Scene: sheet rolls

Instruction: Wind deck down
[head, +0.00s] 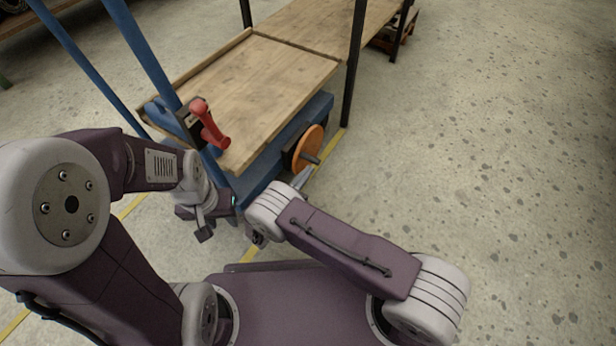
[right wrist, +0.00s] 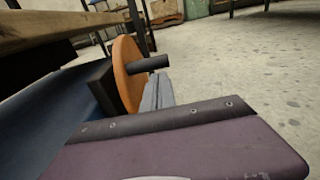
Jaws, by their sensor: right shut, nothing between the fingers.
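A wooden deck (head: 265,75) sits on a blue cart frame (head: 262,165). On the frame's side is an orange handwheel (head: 314,142) with a dark stub handle (head: 311,158); both wheel (right wrist: 126,72) and stub handle (right wrist: 152,63) also show in the right wrist view. My right gripper (head: 302,179) is shut and empty beside the wheel. Its grey fingers (right wrist: 157,92) lie just below the stub handle; I cannot tell whether they touch it. A red lever (head: 210,124) stands at the deck's near corner. My left gripper (head: 203,233) hangs low beside the frame, its fingers unclear.
Blue uprights (head: 142,50) rise at the cart's left. A wooden bench (head: 325,22) with black legs (head: 353,75) stands behind the deck. A yellow floor line (head: 328,152) runs by the cart. The floor (head: 480,150) at right is clear.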

